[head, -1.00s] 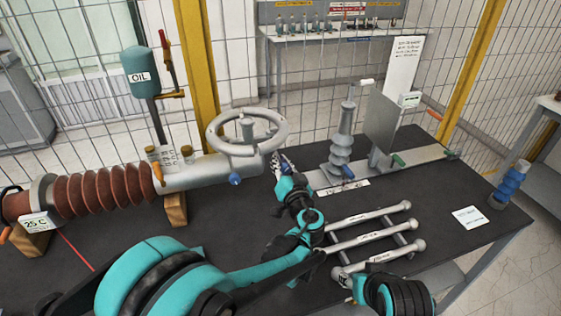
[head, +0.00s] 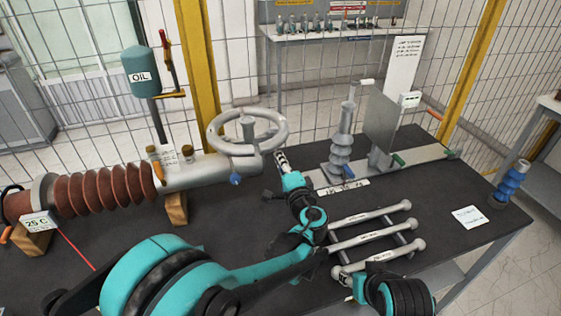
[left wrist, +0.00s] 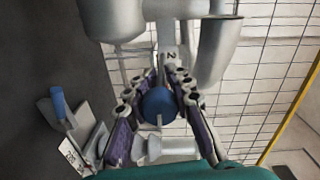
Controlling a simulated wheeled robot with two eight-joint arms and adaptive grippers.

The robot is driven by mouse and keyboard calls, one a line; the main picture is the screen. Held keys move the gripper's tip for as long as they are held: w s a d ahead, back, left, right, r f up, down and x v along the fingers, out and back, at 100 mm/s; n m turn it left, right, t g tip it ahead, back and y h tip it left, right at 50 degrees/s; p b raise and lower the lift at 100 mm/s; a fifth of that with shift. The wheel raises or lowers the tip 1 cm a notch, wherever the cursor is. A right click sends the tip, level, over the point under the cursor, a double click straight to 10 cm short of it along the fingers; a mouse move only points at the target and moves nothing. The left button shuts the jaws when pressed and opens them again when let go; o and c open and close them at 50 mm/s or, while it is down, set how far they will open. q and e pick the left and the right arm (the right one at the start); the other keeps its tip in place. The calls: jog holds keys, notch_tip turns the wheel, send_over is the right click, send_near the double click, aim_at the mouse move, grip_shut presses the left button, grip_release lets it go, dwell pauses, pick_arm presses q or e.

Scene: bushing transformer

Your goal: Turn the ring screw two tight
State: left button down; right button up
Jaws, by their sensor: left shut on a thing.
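A grey flange with a handwheel-like ring (head: 247,132) sits at the right end of the brown ribbed bushing (head: 100,190). A blue screw head (head: 236,180) shows on the flange's front side. My left gripper (head: 281,158) is at the flange's right side. In the left wrist view, the left gripper (left wrist: 166,82) is shut on a blue-headed screw (left wrist: 158,106), with one finger on each side. A label with a 2 (left wrist: 171,56) is just beyond it. In the head view this screw is hidden by the flange and gripper.
Grey rods (head: 370,238) lie on a rack to the right of my left arm. A grey ribbed insulator (head: 341,145) and an upright plate (head: 383,122) stand behind. Wire fencing (head: 300,80) runs behind the table.

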pick_arm(q)
jog(key=m, duration=1.1)
jog(key=shift+y, duration=0.3)
jog(key=shift+m, duration=1.9)
jog(key=c, duration=1.3)
grip_release()
jog(key=shift+o, duration=0.2)
